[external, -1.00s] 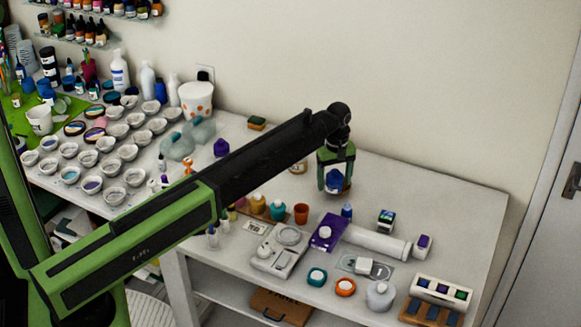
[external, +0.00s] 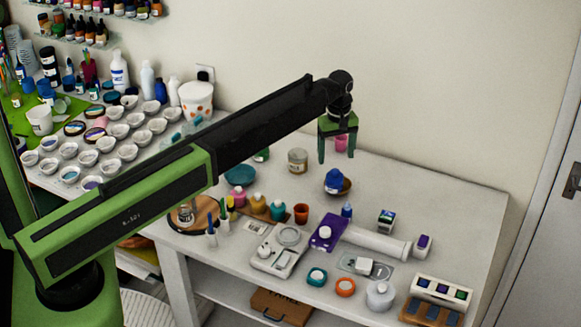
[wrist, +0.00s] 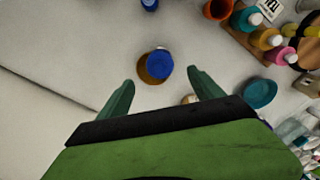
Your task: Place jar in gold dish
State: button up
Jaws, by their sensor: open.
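The jar (external: 334,182), dark blue with a pale label, stands at the small gold-brown dish (external: 347,188) on the white table. In the wrist view the jar (wrist: 160,64) covers the upper right of the dish (wrist: 149,79), whose gold-brown surface shows at the left and below. The jar seems to rest in the dish, off its middle; its base is hidden. My gripper (external: 338,160) is open and empty, raised above and behind the jar. In the wrist view the jar lies beyond and between the spread green fingers (wrist: 160,79), apart from both.
A pink object (external: 341,144) shows between my fingers in the external view. A lidded glass jar (external: 297,161), teal bowl (external: 240,174), orange cup (external: 301,213) and small blue bottle (external: 347,211) stand nearby. The table right of the dish is clear.

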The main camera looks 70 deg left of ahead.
notch_tip(320, 180, up, 2)
jog(key=shift+r+p, duration=0.15)
jog(key=shift+p, duration=0.35)
jog(key=shift+s+d, duration=0.1)
jog(key=shift+d, duration=0.2)
jog(key=s+d+m, duration=0.6)
jog(key=s+d, duration=0.2)
jog(key=d, duration=0.5)
jog(key=s+d+m, duration=0.6)
jog(key=s+d, duration=0.2)
jog(key=d, duration=0.5)
jog(key=s+d+m, duration=0.6)
jog(key=s+d, duration=0.2)
jog(key=d, duration=0.6)
jog(key=shift+s, duration=0.4)
